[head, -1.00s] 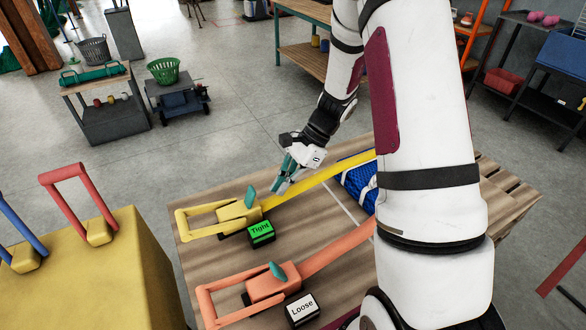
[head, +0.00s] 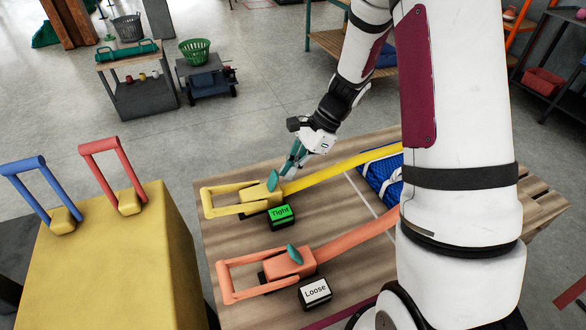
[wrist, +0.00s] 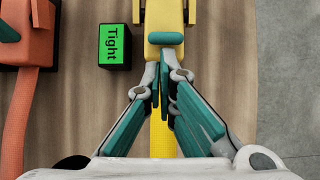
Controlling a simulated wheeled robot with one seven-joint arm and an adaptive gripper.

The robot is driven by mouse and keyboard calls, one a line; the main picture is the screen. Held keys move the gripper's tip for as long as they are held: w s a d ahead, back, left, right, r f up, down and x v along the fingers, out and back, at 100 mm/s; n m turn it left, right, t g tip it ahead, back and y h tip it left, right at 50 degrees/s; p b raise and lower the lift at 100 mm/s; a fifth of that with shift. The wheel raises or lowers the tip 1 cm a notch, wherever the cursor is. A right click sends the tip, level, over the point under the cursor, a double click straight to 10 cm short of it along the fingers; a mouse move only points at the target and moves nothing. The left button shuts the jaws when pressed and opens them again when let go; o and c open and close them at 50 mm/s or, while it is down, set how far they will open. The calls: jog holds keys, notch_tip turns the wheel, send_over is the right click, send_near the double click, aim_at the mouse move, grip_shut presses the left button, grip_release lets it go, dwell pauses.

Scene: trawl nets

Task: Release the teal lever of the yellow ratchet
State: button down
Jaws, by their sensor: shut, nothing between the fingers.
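The yellow ratchet (head: 256,194) lies on the wooden table with its loop handle flat toward the left. Its teal lever (head: 273,181) stands up at the strap end; in the wrist view the lever (wrist: 165,38) is a short teal bar across the yellow body. My gripper (head: 290,172) is shut and empty, pointing down over the yellow strap (head: 345,165). In the wrist view my fingertips (wrist: 164,75) meet just below the lever, in line with it. I cannot tell whether they touch it. A green block reading "Tight" (head: 281,217) sits beside the yellow ratchet.
An orange ratchet (head: 285,264) with its own teal lever lies nearer on the table (head: 235,235), beside a block reading "Loose" (head: 315,292). A yellow stand (head: 120,260) with red and blue handles is at left. A blue netted bundle (head: 378,175) lies under the strap.

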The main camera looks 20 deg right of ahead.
aim_at(276, 174)
jog(key=shift+a+r+h+p, duration=0.4)
jog(key=shift+h+p, duration=0.3)
jog(key=shift+p, duration=0.15)
jog(key=h+p, duration=0.1)
jog(key=a+r+h+p, duration=0.1)
jog(key=p, duration=0.1)
jog(key=a+h+p, duration=0.1)
jog(key=h+p, duration=0.1)
jog(key=shift+a+r, duration=0.25)
jog(key=shift+r, duration=0.05)
jog(key=shift+a, duration=0.15)
jog(key=shift+r, duration=0.1)
jog(key=shift+r+p, duration=0.65)
jog(key=shift+r, duration=0.1)
